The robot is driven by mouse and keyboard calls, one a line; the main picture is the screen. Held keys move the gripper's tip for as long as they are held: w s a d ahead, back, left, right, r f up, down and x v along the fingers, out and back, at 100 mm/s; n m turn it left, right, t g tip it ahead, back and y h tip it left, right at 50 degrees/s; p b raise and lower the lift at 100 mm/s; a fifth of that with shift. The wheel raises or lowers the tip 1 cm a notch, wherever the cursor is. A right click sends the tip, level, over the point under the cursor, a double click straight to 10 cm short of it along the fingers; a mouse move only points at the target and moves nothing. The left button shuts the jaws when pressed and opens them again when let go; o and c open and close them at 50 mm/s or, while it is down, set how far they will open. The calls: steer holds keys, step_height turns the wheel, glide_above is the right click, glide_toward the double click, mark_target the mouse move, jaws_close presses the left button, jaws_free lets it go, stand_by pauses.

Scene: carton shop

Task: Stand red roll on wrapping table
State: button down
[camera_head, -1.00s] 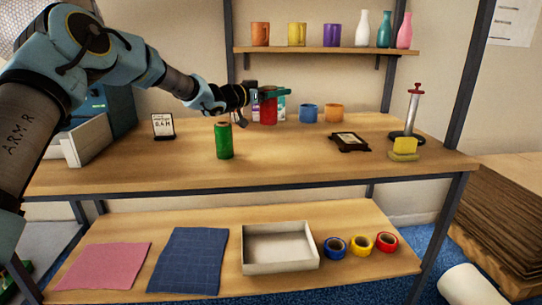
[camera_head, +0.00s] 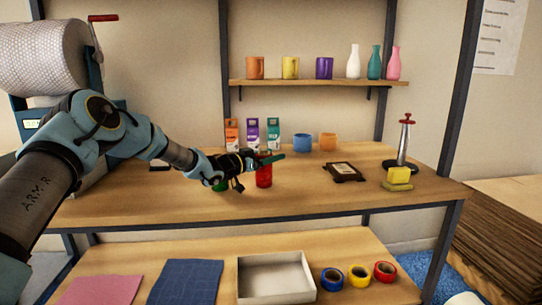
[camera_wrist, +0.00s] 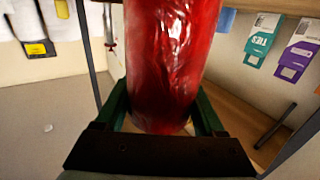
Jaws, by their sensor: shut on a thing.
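The red roll (camera_head: 264,177) is upright between the jaws of my gripper (camera_head: 266,161), at the wrapping table (camera_head: 330,200). Its lower end appears at or just above the tabletop; I cannot tell whether it touches. In the wrist view the red roll (camera_wrist: 165,60) fills the middle, shiny and wrapped, with the green fingers of my gripper (camera_wrist: 162,115) on both sides of it.
Three small cartons (camera_head: 252,135), a blue mug (camera_head: 303,142) and an orange mug (camera_head: 328,141) stand at the back. A dark framed stand (camera_head: 343,173), a yellow sponge (camera_head: 398,175) and a red-topped dispenser (camera_head: 404,145) are to the right. The table's front right is clear.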

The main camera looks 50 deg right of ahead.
steer(key=shift+f, duration=0.2)
steer(key=shift+c, duration=1.3)
jaws_free()
steer(key=shift+r, duration=0.15)
steer(key=shift+w+a, duration=0.1)
steer(key=shift+a, duration=0.05)
steer(key=w+a+b, duration=0.1)
steer(key=a+b, duration=0.1)
steer(key=a, duration=0.9)
steer(key=shift+w+a, duration=0.25)
steer(key=shift+a, duration=0.05)
